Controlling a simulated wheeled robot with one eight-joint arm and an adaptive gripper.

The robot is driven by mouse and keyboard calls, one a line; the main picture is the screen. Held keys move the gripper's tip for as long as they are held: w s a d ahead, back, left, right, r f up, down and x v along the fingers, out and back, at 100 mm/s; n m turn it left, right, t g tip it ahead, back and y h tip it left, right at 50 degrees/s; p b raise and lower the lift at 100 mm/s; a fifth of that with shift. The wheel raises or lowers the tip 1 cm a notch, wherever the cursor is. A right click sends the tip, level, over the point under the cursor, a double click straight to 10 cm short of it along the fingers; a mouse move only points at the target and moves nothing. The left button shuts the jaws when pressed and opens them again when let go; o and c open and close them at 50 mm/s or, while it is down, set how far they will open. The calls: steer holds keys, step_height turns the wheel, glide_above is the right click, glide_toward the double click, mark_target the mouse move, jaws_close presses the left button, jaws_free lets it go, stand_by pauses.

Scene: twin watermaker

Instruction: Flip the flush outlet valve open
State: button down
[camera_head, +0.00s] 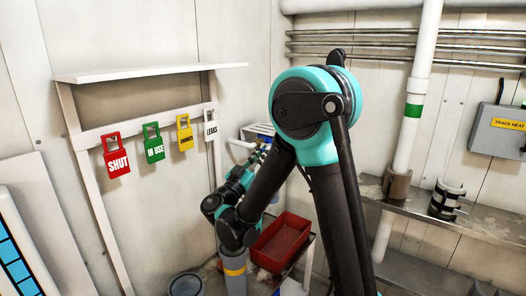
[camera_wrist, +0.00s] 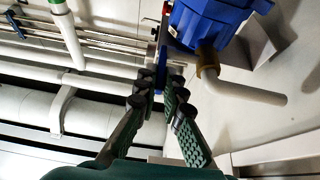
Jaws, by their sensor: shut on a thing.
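In the wrist view my gripper (camera_wrist: 161,80) has its two dark, ribbed fingers closed around a narrow blue part (camera_wrist: 162,76), which looks like the valve's lever. It stands close beside a blue housing (camera_wrist: 212,22). The valve body is mostly hidden by the fingers, so I cannot tell whether the valve is open or shut.
A brass fitting with a white pipe (camera_wrist: 250,92) lies right of the gripper, and white pipes (camera_wrist: 68,35) run at left. In the head view a red bin (camera_head: 282,242) stands below the arm. Coloured tags such as SHUT (camera_head: 117,164) hang from the shelf (camera_head: 150,72).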

steer(key=shift+f+t+h, duration=0.25)
steer(key=shift+t+h, duration=0.05)
steer(key=shift+t, duration=0.1)
steer(key=c, duration=1.6)
jaws_free()
steer(key=shift+c, duration=0.2)
steer(key=shift+f, duration=0.1)
steer(key=v, duration=1.2)
steer(key=shift+w+d, duration=0.1)
